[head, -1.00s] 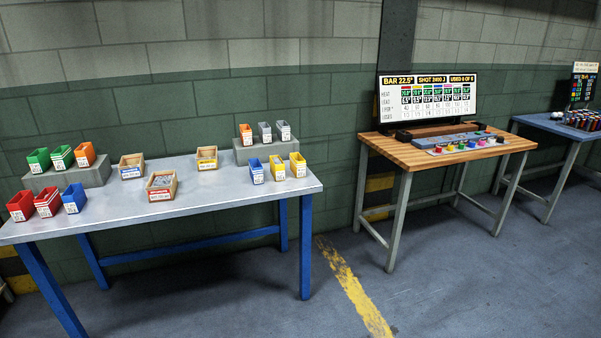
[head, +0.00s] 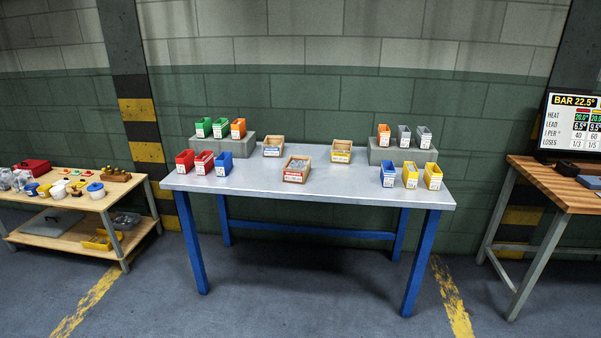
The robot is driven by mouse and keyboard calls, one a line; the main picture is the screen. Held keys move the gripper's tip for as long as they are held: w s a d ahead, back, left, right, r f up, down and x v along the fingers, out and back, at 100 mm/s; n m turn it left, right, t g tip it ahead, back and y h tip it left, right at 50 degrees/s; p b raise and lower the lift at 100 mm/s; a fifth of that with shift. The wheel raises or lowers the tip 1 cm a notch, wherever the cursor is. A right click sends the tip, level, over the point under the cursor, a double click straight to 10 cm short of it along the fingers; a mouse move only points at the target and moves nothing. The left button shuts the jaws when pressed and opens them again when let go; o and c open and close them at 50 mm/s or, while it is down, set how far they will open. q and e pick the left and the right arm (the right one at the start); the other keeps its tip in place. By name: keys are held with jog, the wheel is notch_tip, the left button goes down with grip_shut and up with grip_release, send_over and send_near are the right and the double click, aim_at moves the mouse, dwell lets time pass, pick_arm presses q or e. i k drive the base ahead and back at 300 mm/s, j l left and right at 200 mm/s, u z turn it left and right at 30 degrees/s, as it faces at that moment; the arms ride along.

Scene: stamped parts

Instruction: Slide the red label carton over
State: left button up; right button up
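The carton with a red label (head: 296,170) sits near the middle of the metal table (head: 330,186), toward its front. It is an open tan box with grey contents too small to make out. A carton with a blue label (head: 273,147) stands behind it to the left. A carton with a yellow label (head: 342,151) stands behind it to the right. Neither of my grippers shows in the head view.
Red and blue bins (head: 204,163) stand front left, blue and yellow bins (head: 411,176) front right. More bins stand on grey blocks (head: 402,154) behind. A wooden shelf bench (head: 92,203) is left, a wood-topped table (head: 552,182) right. Floor in front is clear.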

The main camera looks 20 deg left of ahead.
aim_at(295, 170)
jog(key=i+j+u, duration=0.15)
jog(key=i, duration=0.45)
jog(key=i+j+u, duration=0.1)
jog(key=i, duration=0.5)
jog(key=j, duration=0.1)
